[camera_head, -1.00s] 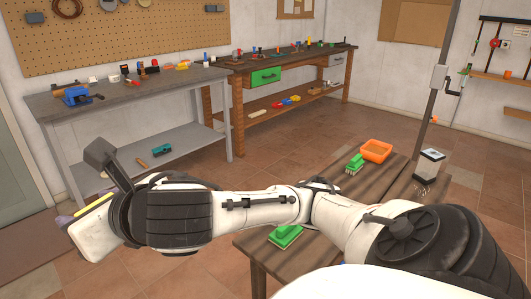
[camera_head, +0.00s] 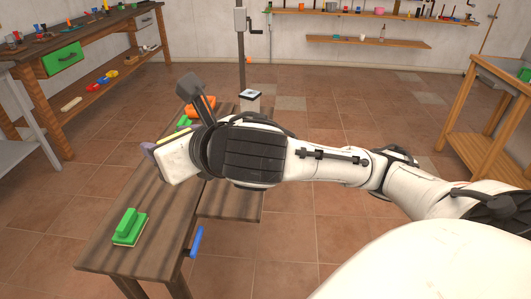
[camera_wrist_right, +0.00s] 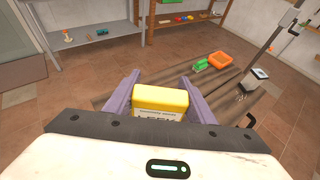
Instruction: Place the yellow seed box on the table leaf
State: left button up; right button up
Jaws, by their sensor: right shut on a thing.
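My right gripper (camera_wrist_right: 160,98), with purple fingers, is shut on the yellow seed box (camera_wrist_right: 160,101), whose white label faces the wrist camera. In the head view, the right gripper (camera_head: 150,150) is above the wooden table (camera_head: 155,195), and my wrist hides most of the box. Only a thin yellow strip (camera_head: 176,136) shows. A wooden panel, apparently the table leaf (camera_head: 230,207), extends from the table's right side, partly hidden under my forearm. A blue handle (camera_head: 196,242) is below its near end. My left gripper is not in view.
A green brush (camera_head: 130,227) lies on the near end of the table. Bare tabletop lies between the brushes.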

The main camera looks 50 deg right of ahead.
jog(key=w+d+f+m+h+b, duration=0.1)
jog(key=w+d+f, duration=0.4)
jog(key=d+f, duration=0.3)
jog(key=w+d+f+b, duration=0.1)
jog(key=w+d+f, duration=0.4)
jog(key=d+f, duration=0.3)
notch_tip(320, 180, down, 7)
jog(key=shift+f+b, duration=0.15)
jog(key=shift+b, duration=0.35)
jog(key=shift+f+b, duration=0.35)
jog(key=shift+f, duration=1.3)
jog(key=shift+f, duration=0.1)
jog(key=o, duration=1)
